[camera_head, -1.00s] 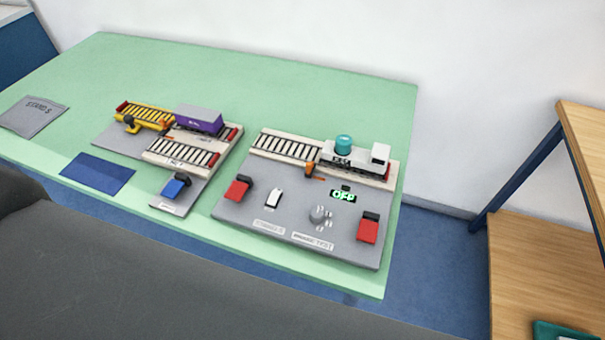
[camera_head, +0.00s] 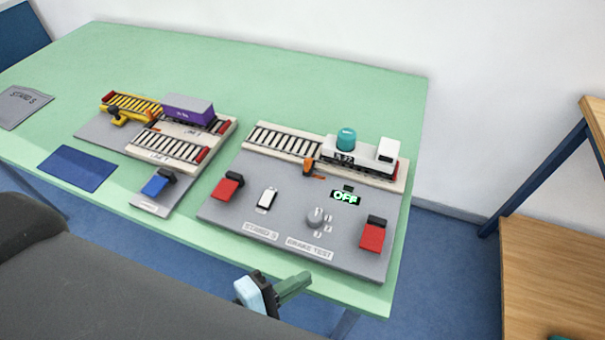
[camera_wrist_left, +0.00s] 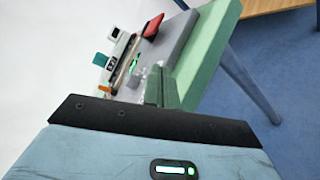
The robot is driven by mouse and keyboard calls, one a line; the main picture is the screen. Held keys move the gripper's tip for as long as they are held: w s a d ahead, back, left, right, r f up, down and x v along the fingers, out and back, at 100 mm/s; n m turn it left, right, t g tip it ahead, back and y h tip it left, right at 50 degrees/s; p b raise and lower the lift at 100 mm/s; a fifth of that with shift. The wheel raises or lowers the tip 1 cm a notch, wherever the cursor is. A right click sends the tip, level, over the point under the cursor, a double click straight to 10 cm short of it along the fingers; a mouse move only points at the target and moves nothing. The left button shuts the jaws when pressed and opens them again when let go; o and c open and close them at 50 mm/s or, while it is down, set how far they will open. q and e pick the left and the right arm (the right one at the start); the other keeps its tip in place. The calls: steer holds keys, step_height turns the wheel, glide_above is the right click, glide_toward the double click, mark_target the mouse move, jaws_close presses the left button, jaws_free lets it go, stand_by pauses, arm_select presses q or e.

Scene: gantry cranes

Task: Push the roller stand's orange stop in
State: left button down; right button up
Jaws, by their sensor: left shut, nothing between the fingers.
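The roller stand (camera_head: 215,209) is a grey board near the table's front edge, with a track along its back. Its orange stop (camera_head: 312,168) sits at the track's front side, beside a white locomotive (camera_head: 345,152) with a teal tank. The stop shows as a small orange spot in the left wrist view (camera_wrist_left: 104,88). My left gripper (camera_head: 295,286) has green fingers, shut and empty. It is in front of the stand, near the table's front edge and apart from the stop. In the left wrist view its fingers (camera_wrist_left: 162,88) point toward the stand. My right gripper is not in view.
A second board (camera_head: 95,131) with a yellow crane part and purple wagon (camera_head: 188,110) lies left. The table's back (camera_head: 250,75) is clear.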

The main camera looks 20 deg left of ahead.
arm_select(q)
steer(key=w+a+r+n+t+y, duration=0.1)
steer(key=n, duration=0.2)
steer(key=w+a+r+n+t+y, duration=0.1)
steer(key=w+n, duration=0.1)
steer(key=n, duration=0.1)
steer(key=w+a+r+n+t, duration=0.1)
steer(key=w+n+t, duration=0.1)
steer(key=n, duration=0.1)
steer(key=shift+y, duration=0.4)
steer(key=w+a+n+y, duration=0.1)
steer(key=n, duration=0.2)
steer(key=w+a+n+t+y, duration=0.1)
steer(key=n+y, duration=0.1)
steer(key=w+a+n+y, duration=0.1)
steer(key=n, duration=0.2)
steer(key=shift+a+f+n+y, duration=0.3)
steer(key=shift+a+y, duration=0.05)
steer(key=shift+y, duration=0.05)
steer(key=shift+w+a+f+n+y, duration=0.15)
steer(key=shift+a+n+y, duration=0.1)
steer(key=shift+n, duration=0.3)
steer(key=shift+w+a+f+n+y, duration=0.15)
steer(key=shift+a+n+y, duration=0.1)
steer(key=shift+n, duration=0.3)
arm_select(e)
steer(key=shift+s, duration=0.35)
